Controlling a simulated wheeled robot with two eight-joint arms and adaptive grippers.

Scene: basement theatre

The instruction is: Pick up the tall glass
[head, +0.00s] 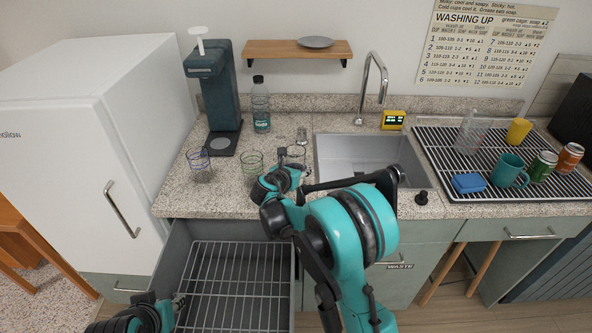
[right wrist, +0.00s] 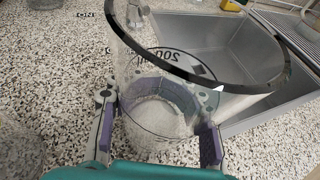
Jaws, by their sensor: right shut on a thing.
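A clear tall glass with a dark rim (right wrist: 150,110) stands between the fingers of my right gripper (right wrist: 158,138) in the right wrist view, with printed lettering on its side. The right gripper is shut on it from both sides. In the head view my right gripper (head: 290,160) is over the counter just left of the sink and largely hides this glass. A blue-rimmed glass (head: 200,170) and a green-rimmed glass (head: 252,167) stand to its left. My left gripper (head: 178,304) is low at the bottom left, and its fingers are too unclear to read.
The sink (head: 365,152) lies right of the gripper. A bottle (head: 261,108) and a dark dispenser (head: 212,90) stand behind the glasses. An open drawer with a wire rack (head: 235,270) juts out below the counter. A drying rack (head: 440,150) holds cups, cans and a blue sponge.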

